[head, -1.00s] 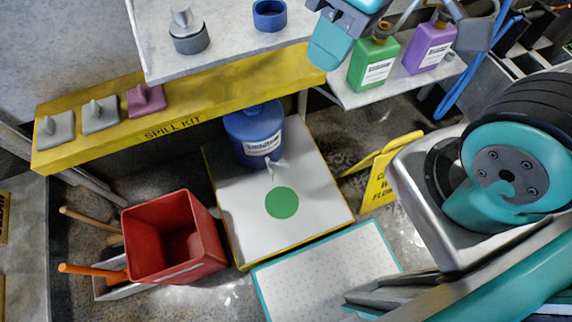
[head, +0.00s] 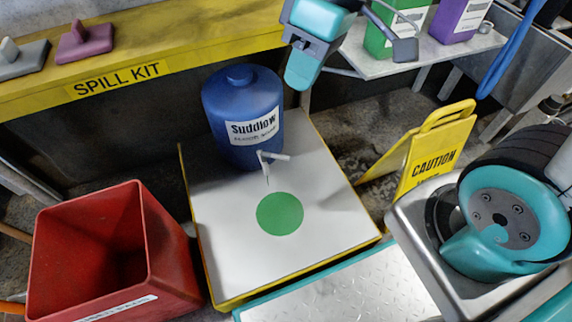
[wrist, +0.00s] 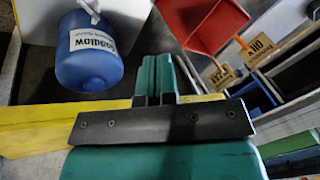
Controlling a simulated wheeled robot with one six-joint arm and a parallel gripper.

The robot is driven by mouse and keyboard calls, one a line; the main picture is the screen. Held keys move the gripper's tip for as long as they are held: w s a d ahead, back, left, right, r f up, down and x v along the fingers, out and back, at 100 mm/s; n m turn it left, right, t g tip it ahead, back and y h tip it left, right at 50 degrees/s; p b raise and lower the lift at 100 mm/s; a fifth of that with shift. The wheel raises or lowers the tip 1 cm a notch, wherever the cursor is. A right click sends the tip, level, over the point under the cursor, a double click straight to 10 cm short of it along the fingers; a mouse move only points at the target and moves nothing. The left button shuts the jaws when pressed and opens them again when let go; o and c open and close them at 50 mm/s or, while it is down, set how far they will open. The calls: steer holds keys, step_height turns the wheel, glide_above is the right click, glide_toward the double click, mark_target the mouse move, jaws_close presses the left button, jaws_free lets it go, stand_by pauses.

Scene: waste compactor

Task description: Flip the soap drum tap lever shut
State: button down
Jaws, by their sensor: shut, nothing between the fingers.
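The blue soap drum (head: 238,105), labelled "Suddlow", stands upright on a white platform. Its pale tap (head: 268,162) sticks out low at the front, over the platform, with a lever part pointing right. A thin line hangs below the spout; I cannot tell whether it is liquid. In the wrist view the drum (wrist: 90,68) lies left of my fingers and the tap (wrist: 90,10) shows partly at the top edge. My gripper (head: 303,72) is shut and empty, up and right of the drum in the head view, apart from the tap. Its teal fingers also show in the wrist view (wrist: 158,75).
The white platform (head: 225,255) bears a green disc (head: 280,214). A red bin (head: 120,250) stands left, a yellow caution sign (head: 435,150) right. A yellow "SPILL KIT" shelf (head: 170,68) runs behind the drum. A shelf (head: 425,58) at upper right holds green and purple bottles.

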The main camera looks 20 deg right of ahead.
steer(key=w+d+f+n+b, duration=0.1)
steer(key=w+d+f+b, duration=0.1)
steer(key=w+f, duration=0.4)
steer(key=w+d+f+n+y+b, duration=0.1)
steer(key=w+d+f, duration=0.3)
steer(key=f, duration=0.9)
steer(key=w+d+f+n+g+y+b, duration=0.1)
steer(key=w+d+f+b, duration=0.2)
steer(key=w+f, duration=0.5)
step_height(320, 180, down, 2)
steer(key=shift+d+n, duration=0.3)
steer(key=shift+d, duration=0.25)
steer(key=shift+s+f, duration=0.1)
steer(key=b+x, duration=0.6)
steer(key=x, duration=0.4)
steer(key=shift+s, duration=0.1)
